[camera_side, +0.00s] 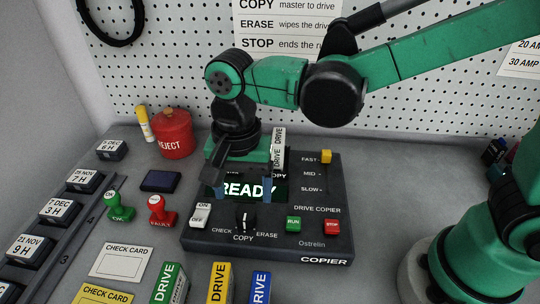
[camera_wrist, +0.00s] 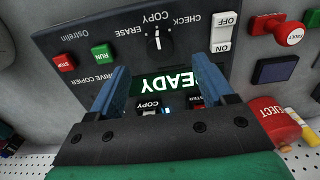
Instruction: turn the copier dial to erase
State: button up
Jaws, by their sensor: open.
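The copier (camera_side: 310,262) is a dark console on the bench. Its black dial (camera_side: 244,217) is at the front, with CHECK, COPY and ERASE labels around it. In the wrist view the dial (camera_wrist: 159,40) shows a white mark that appears to point at COPY. The lit screen (camera_side: 246,190) reads READY. My gripper (camera_side: 242,190) is open and empty above the screen, behind the dial, fingers pointing down. In the wrist view my gripper (camera_wrist: 156,70) has its fingers either side of the screen, with the dial beyond the tips.
An ON/OFF switch (camera_side: 200,215) is left of the dial; green RUN (camera_side: 293,223) and red STOP (camera_side: 332,226) buttons are right. A yellow-tipped speed slider (camera_side: 326,156) and an upright white drive (camera_side: 279,146) stand at the back. Stamps (camera_side: 160,211) and a red reject pot (camera_side: 173,137) are left.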

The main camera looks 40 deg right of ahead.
aim_at(246, 212)
jog(key=shift+f, duration=2.65)
grip_shut()
jog(key=shift+n, duration=0.3)
jog(key=n, duration=0.3)
jog(key=shift+n, duration=2.6)
